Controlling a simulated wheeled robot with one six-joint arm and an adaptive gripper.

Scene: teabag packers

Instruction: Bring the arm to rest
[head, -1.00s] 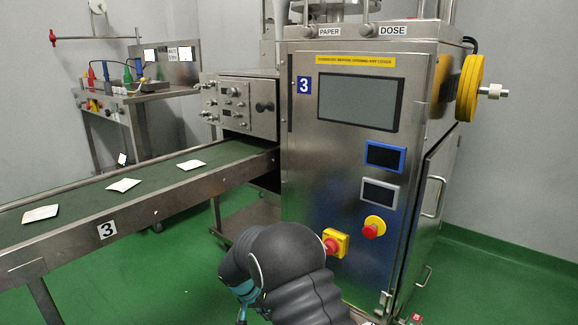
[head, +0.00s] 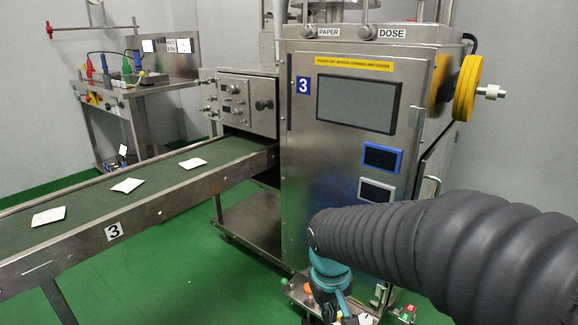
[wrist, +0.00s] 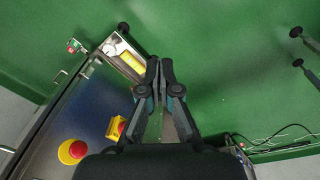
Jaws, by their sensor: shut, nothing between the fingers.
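My gripper (wrist: 160,68) shows in the wrist view with its fingertips together and nothing between them. It hangs above the green floor, close to the front of the steel packing machine numbered 3. In the head view my arm in its dark ribbed sleeve comes in from the right and covers the machine's lower front. The gripper end points down near the bottom middle of that view, and its fingertips are hard to make out there.
The packing machine (head: 318,180) stands close to my arm. The wrist view shows its red stop button (wrist: 72,151) and a red-and-yellow switch (wrist: 116,128). A green conveyor (head: 90,195) carrying several teabags (head: 127,186) lies left. Green floor (head: 185,270) is clear below it.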

